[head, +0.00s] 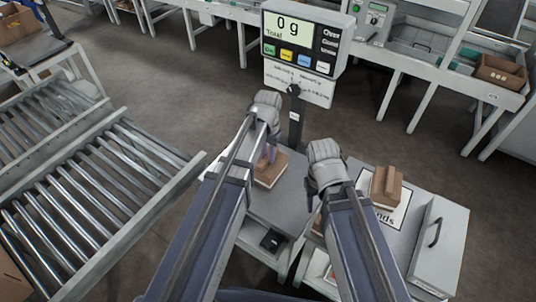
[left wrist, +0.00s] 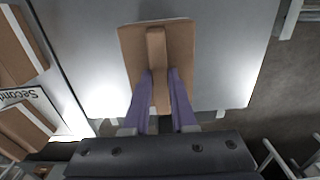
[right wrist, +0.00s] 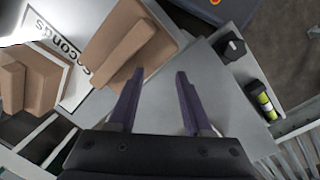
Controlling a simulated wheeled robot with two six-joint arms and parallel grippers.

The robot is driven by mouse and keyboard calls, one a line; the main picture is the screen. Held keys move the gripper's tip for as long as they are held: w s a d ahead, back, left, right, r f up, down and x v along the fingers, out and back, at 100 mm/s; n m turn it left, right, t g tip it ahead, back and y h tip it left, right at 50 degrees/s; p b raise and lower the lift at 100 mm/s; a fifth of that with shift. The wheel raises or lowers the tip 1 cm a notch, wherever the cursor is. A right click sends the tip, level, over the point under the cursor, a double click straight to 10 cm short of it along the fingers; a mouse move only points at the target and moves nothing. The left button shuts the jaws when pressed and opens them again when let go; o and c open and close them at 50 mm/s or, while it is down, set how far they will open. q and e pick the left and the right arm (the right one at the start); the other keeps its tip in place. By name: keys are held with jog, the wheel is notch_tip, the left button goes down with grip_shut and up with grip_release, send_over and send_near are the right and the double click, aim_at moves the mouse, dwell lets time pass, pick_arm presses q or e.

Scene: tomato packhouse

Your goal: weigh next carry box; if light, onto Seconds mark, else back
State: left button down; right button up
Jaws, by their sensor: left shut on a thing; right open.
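My left gripper (head: 268,153) is shut on the raised grip of a brown carry box (head: 270,172). The box also shows in the left wrist view (left wrist: 180,45), a finger on each side of its grip. It is over the grey scale plate (head: 285,195); whether it touches the plate I cannot tell. The scale display (head: 297,28) reads 0 g. The Seconds mark (head: 393,216) lies to the right, with a similar box (head: 385,187) on it. My right gripper (right wrist: 158,100) is open and empty in the right wrist view, beside a brown box (right wrist: 128,50).
A grey case with a black handle (head: 440,245) stands right of the Seconds mark. A roller conveyor (head: 90,205) fills the left. Benches with machines and a brown carton (head: 500,72) stand at the back. Open floor lies between.

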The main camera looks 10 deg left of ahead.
pick_arm(q)
jog(key=shift+f+b, duration=0.3)
jog(key=shift+b, duration=0.05)
dwell(0.6)
jog(key=c, duration=0.6)
grip_release()
jog(key=shift+c, duration=0.2)
jog(key=c, duration=0.3)
jog(key=shift+r, duration=0.15)
notch_tip(320, 180, up, 7)
jog(key=p, duration=0.7)
jog(key=shift+n+y, duration=0.3)
jog(key=shift+y, duration=0.3)
jog(key=s+d, duration=0.2)
jog(key=s, duration=0.3)
jog(key=s+d+r+p, duration=0.1)
jog(key=s+d, duration=0.1)
jog(key=s, duration=0.3)
jog(key=s+d+p, duration=0.1)
jog(key=s+d, duration=0.1)
jog(key=s, duration=0.3)
jog(key=shift+s+r, duration=0.4)
